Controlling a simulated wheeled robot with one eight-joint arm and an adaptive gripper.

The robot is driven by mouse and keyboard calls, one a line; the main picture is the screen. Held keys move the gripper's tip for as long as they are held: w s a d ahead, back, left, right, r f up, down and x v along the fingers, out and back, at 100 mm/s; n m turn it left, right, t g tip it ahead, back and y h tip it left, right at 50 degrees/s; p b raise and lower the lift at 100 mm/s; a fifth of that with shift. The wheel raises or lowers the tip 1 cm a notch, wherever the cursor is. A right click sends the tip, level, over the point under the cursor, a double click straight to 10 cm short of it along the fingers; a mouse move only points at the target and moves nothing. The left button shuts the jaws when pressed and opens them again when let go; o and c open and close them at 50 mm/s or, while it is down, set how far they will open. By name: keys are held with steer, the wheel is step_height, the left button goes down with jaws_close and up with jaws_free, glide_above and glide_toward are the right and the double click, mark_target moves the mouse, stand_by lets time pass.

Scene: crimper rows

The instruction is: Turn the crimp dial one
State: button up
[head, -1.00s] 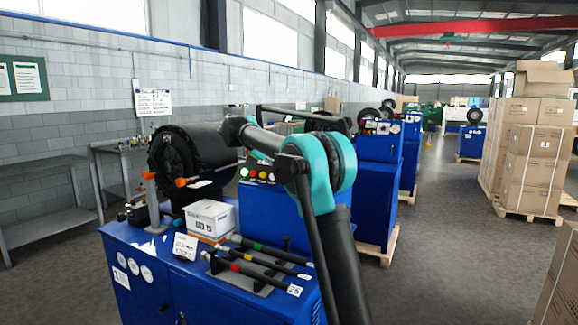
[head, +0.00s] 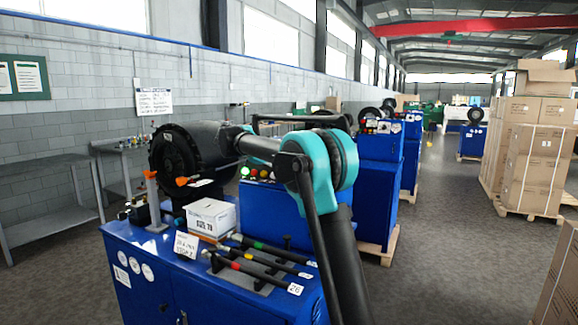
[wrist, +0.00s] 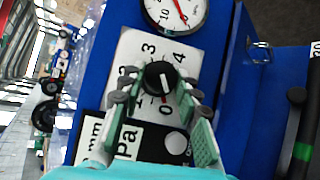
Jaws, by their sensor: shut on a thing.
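The crimp dial (wrist: 159,77) is a round black knob with a white mark, on a white plate (wrist: 138,50) numbered around it; 0, 3 and 4 are readable. The mark seems to lie toward the 0 side, though its exact setting is hard to tell. My gripper (wrist: 158,88) has its grey fingertips on both sides of the knob, shut on it.
A round gauge (wrist: 175,12) with a red needle sits by the dial plate. A white button (wrist: 176,143) is near the right finger. On the bench are a white box (head: 211,217) and several dark hoses (head: 262,268). Stacked cartons (head: 533,150) stand right, beyond a clear aisle.

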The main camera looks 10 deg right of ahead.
steer(key=o, duration=1.2)
steer(key=shift+c, duration=0.2)
steer(key=v, duration=1.2)
steer(key=shift+s, duration=0.1)
